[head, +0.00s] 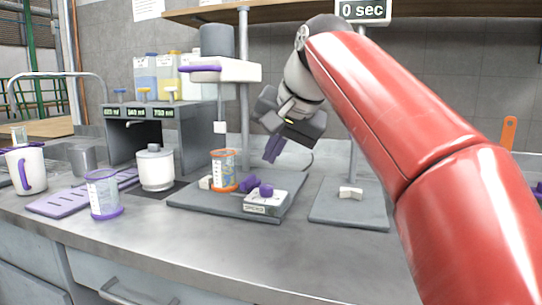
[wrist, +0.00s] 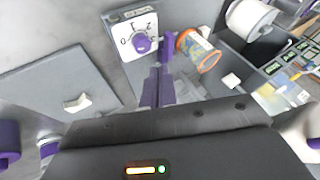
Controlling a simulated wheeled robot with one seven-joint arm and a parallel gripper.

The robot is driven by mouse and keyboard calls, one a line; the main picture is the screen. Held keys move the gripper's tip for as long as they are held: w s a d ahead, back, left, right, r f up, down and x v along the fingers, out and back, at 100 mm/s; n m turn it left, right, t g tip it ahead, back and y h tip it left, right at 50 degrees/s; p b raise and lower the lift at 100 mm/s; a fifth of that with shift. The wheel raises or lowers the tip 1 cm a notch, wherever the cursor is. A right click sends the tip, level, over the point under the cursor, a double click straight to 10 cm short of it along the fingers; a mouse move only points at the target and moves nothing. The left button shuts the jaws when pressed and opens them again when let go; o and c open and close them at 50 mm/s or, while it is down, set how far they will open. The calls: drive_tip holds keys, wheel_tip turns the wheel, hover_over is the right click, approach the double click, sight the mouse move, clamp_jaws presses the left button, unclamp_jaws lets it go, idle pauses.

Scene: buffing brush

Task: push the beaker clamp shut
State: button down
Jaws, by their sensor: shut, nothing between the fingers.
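A clear beaker with an orange rim and base (head: 224,168) stands upright on the grey stand plate (head: 285,208); it also shows in the wrist view (wrist: 196,50). A purple block (head: 249,183), seemingly part of the beaker clamp, is close to the beaker's right side; in the wrist view it (wrist: 167,46) lies just past my fingertips. A small white block (head: 205,182) sits on the beaker's other side. My gripper (head: 270,157) is shut and empty, pointing down above and behind the purple block. Its purple fingers (wrist: 157,78) hide part of the plate. I cannot tell whether they touch the block.
A white control box with a purple knob (head: 266,191) sits at the plate's front. A second plate (head: 350,212) with a white block stands right. A purple-based beaker (head: 103,194) and a white pot (head: 155,168) stand left. A vertical pole (head: 244,120) rises behind the beaker.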

sight(251, 185)
drive_tip(key=b+x, duration=0.1)
drive_tip(key=x, duration=0.6)
drive_tip(key=shift+w+a+f, duration=0.15)
drive_tip(key=shift+w+f, duration=0.05)
drive_tip(key=shift+f, duration=0.1)
